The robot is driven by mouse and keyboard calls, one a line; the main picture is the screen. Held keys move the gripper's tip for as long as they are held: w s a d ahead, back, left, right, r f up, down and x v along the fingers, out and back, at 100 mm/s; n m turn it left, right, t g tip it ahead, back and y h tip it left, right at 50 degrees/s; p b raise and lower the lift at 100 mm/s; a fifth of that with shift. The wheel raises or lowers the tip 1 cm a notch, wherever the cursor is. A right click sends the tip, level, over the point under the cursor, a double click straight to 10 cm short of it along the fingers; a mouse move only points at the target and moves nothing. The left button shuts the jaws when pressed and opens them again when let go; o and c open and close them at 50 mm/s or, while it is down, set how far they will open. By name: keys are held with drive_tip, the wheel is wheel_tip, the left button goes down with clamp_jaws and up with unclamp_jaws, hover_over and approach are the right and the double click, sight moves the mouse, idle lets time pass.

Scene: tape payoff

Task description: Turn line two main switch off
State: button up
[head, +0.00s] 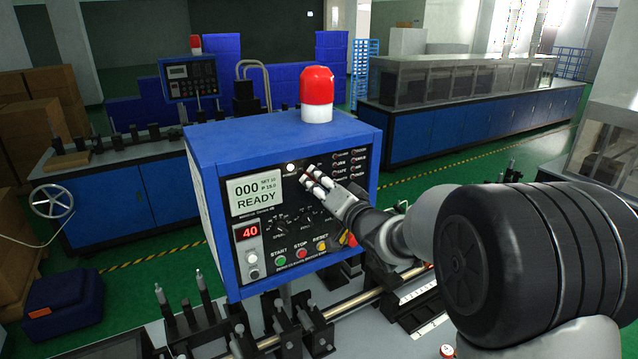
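A blue control box (285,140) with a black front panel stands in the middle of the head view. Its display (257,192) reads "000" and "READY". I see nothing held. My wrist hides the panel's right part. I see no readable line number.
Green START (281,261), red STOP (302,253) and yellow RESET (321,246) buttons sit low on the panel. A red lamp (317,92) tops the box. A second blue control box (190,77) stands behind left. Metal rails and posts lie below the box.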

clamp_jaws()
drive_tip(key=shift+n+b, duration=0.3)
drive_tip(key=shift+b, duration=0.1)
drive_tip(key=n+b, duration=0.2)
drive_tip(key=shift+f+n+b, duration=0.15)
drive_tip(key=shift+n+b, duration=0.15)
drive_tip(key=shift+n, duration=0.1)
drive_tip(key=n+b, duration=0.3)
drive_tip(key=shift+n, duration=0.4)
drive_tip(key=n+b, duration=0.4)
drive_tip(key=n, duration=0.2)
drive_tip(key=n+b, duration=0.2)
drive_tip(key=n, duration=0.2)
drive_tip(key=shift+b, duration=0.4)
drive_tip(key=shift+n, duration=0.5)
